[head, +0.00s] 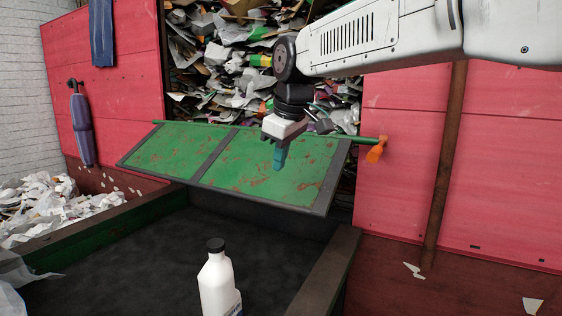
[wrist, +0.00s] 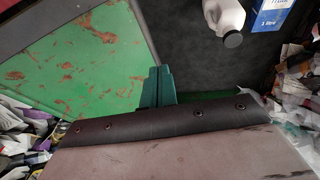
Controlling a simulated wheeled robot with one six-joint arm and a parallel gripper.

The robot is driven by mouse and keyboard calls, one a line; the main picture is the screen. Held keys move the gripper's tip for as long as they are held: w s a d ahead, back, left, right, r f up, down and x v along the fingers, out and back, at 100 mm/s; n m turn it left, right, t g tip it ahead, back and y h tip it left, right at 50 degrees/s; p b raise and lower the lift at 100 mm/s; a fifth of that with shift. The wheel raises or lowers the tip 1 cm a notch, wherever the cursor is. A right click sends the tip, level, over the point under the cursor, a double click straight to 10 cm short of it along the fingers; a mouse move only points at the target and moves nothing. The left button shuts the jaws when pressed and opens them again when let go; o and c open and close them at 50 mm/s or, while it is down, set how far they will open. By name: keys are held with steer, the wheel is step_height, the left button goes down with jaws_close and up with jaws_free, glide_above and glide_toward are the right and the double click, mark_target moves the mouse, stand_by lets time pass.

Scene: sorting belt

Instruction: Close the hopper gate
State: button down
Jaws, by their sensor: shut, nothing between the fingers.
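The hopper gate (head: 262,165) is a rusty green panel with a dark frame. It slants out from the hopper opening below a green rod, with scrap visible behind and above it. An orange handle (head: 376,150) sits at the rod's right end. My gripper (head: 279,163) has teal fingers pressed together, with nothing held. It overlaps the right part of the panel in the head view; I cannot tell whether it touches. In the wrist view, the shut fingers (wrist: 157,86) are beside the edge of the green panel (wrist: 80,60).
A white bottle (head: 217,278) with a black cap stands on the dark belt (head: 150,255). The wrist view also shows a blue carton (wrist: 270,16). Paper scrap (head: 55,205) lies left; a purple umbrella (head: 82,128) hangs on the red wall.

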steer(key=w+d+x, duration=0.1)
steer(key=d+x, duration=0.1)
steer(key=x, duration=0.8)
steer(key=shift+a+f, duration=0.35)
steer(key=shift+f, duration=0.05)
steer(key=shift+f, duration=0.15)
